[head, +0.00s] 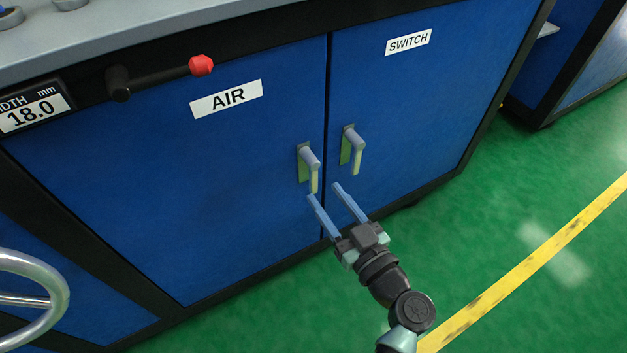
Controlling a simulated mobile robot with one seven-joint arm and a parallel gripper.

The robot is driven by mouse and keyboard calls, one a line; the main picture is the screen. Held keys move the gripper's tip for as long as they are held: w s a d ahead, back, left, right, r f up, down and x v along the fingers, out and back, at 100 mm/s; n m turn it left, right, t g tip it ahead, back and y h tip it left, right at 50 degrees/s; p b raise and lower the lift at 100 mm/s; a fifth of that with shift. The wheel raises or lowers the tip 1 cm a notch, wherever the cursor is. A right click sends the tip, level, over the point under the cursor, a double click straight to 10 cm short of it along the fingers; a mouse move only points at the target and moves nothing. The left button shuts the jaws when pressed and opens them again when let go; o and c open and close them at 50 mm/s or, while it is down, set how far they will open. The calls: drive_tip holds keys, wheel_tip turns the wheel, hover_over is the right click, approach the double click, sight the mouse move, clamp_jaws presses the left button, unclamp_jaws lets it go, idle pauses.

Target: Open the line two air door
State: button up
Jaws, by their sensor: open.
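The air door (215,180) is a blue cabinet panel with a white AIR label (226,98). It looks shut, its right edge meeting the switch door at a narrow dark seam. Its grey lever handle (310,166) is near that right edge and points down. My gripper (323,190) is open, its two long blue-grey fingers pointing up and left towards the cabinet. In the picture the left fingertip is just below the handle's lower end. I cannot tell whether they touch. Nothing shows between the fingers. No line number is visible on the door.
The switch door (400,120), with its own lever handle (352,148), is to the right. A red-knobbed lever (200,66) sticks out above the air door. A metal handwheel (50,290) is at the lower left. Green floor (480,230) with a yellow line (545,255) is clear.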

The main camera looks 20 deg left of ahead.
sight(315, 181)
drive_tip(key=b+x, duration=0.1)
drive_tip(key=x, duration=0.5)
clamp_jaws()
idle(1.3)
